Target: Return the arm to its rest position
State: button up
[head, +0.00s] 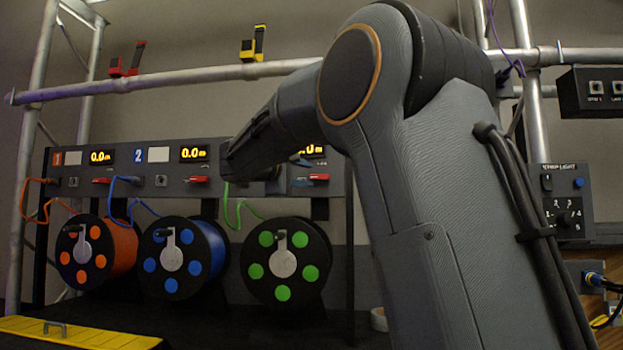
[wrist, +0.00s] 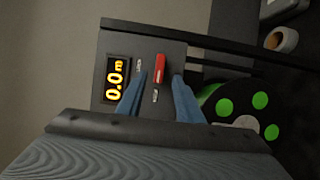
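My arm (head: 430,200) fills the right half of the head view, its forearm reaching left and away toward the grey meter panel (head: 125,168). The blue fingers of my gripper (wrist: 160,82) stand apart in the wrist view, with nothing held between them. A red lever (wrist: 160,69) on the panel shows in the gap just past the fingertips; I cannot tell how far off it is. In the head view my gripper is mostly hidden behind the forearm, and a small blue part shows near the third display.
An orange reel (head: 97,252), a blue reel (head: 180,258) and a green reel (head: 285,262) stand below the panel. A metal truss bar (head: 180,77) crosses above, carrying a red clamp (head: 127,60) and a yellow clamp (head: 253,45). A switch box (head: 566,203) is at right.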

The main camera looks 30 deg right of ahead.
jog(key=shift+s+a, duration=0.2)
dwell(0.4)
jog(key=s+a+f+g+y, duration=0.25)
jog(key=s+a+f, duration=0.2)
jog(key=f, duration=0.55)
jog(key=s+a+f+g+y, duration=0.1)
jog(key=s+a+f+y, duration=0.3)
jog(key=f, duration=0.7)
jog(key=s+a+f+g+y, duration=0.1)
jog(key=s+a+f+y, duration=0.1)
jog(key=s+f, duration=0.6)
jog(key=s+a+f+m+g+y, duration=0.25)
jog(key=s+a+f, duration=0.45)
jog(key=s+f, duration=0.45)
jog(key=s+a+f+m+g+y, duration=0.2)
jog(key=s+a+f+g+y, duration=0.15)
jog(key=s+a+f, duration=0.55)
jog(key=s+d+r+m+p, duration=0.1)
jog(key=s+d+r+p, duration=0.1)
jog(key=d+p, duration=0.3)
jog(key=s+d+r+m+p, duration=0.1)
jog(key=d+r+p, duration=0.3)
jog(key=p, duration=0.6)
jog(key=shift+s+d+r+t, duration=0.35)
jog(key=shift+s+d, duration=0.15)
jog(key=shift+d, duration=0.1)
